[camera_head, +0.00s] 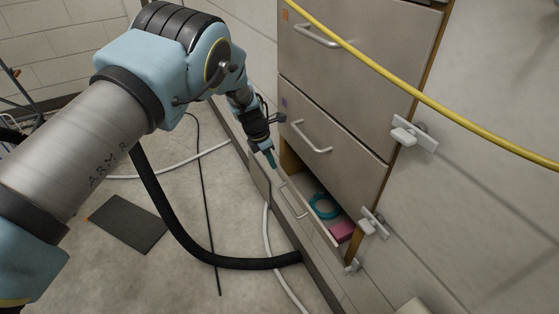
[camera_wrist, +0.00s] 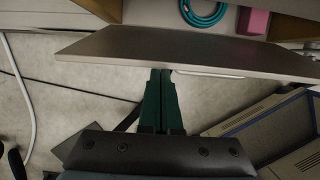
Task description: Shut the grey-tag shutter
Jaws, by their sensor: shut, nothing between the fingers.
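No grey tag and nothing labelled as a shutter can be made out. The bottom drawer (camera_head: 318,228) of the cabinet is pulled open; the two drawers above look shut. Its front panel also shows in the wrist view (camera_wrist: 120,45). A pale handle (camera_head: 293,200) is on that front. My gripper (camera_head: 271,159) is shut and empty, outside the drawer near the far end of its front. In the wrist view my fingertips (camera_wrist: 162,72) are at the panel's lower edge; I cannot tell whether they touch it.
The drawer holds a teal coil (camera_head: 324,206) and a pink block (camera_head: 342,231). The top drawer (camera_head: 360,40) has an orange tag, the middle drawer (camera_head: 335,125) a purple one. A yellow hose (camera_head: 440,107) crosses in front. Cables and a dark mat (camera_head: 128,223) lie on the floor.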

